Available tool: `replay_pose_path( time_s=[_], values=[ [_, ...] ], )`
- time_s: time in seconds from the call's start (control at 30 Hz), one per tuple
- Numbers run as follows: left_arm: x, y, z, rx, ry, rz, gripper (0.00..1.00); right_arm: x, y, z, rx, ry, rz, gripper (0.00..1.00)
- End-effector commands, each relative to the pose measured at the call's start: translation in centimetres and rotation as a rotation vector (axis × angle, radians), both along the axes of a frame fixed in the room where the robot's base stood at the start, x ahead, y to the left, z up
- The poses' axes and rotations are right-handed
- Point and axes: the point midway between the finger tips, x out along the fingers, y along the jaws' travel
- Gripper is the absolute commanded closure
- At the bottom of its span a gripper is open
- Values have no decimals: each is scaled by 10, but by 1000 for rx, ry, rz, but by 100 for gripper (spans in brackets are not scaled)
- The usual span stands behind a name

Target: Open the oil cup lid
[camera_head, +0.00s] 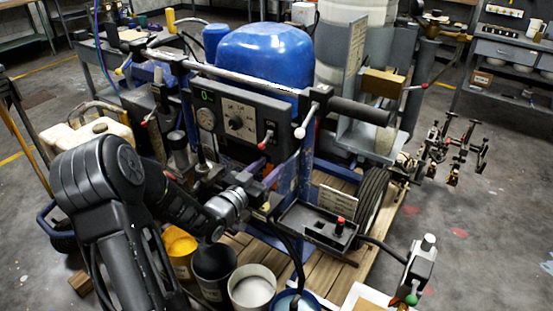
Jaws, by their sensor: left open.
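The line striper, with its blue tank (262,58) and grey control panel (236,118), stands in the middle of the head view. My left arm comes in from the lower left, and its gripper (270,184) is in front of the machine, below the panel. The gripper is open, with its fingers pointing up and to the right, close to the machine's blue frame. I cannot clearly make out the oil cup or its lid; the wrist and gripper cover part of that area. My right gripper does not show.
A yellow bucket (180,250), a dark bucket (214,272) and a white-filled bucket (252,288) stand below the wrist. A black box with a red button (318,228) sits right of the gripper. A handlebar (225,75) crosses above the panel.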

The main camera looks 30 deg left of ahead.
Motion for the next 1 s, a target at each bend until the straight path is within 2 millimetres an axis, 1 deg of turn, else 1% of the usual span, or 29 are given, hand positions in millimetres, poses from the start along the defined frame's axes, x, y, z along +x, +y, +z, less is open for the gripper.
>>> replay_pose_path(
  time_s=[0.03,0.1,0.2,0.3,0.6,0.67,1.0],
  values=[
    [9,0,1,-1,-1,-2,56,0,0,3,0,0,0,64],
    [20,0,1,-2,-1,-1,56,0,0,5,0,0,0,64],
    [33,0,1,-1,0,-1,56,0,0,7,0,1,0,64],
    [40,0,1,0,-1,-1,56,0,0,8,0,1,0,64],
    [43,1,0,1,0,0,56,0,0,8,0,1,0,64],
    [43,1,0,1,0,0,60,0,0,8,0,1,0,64],
    [43,1,0,1,0,0,88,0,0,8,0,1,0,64]
  ],
)
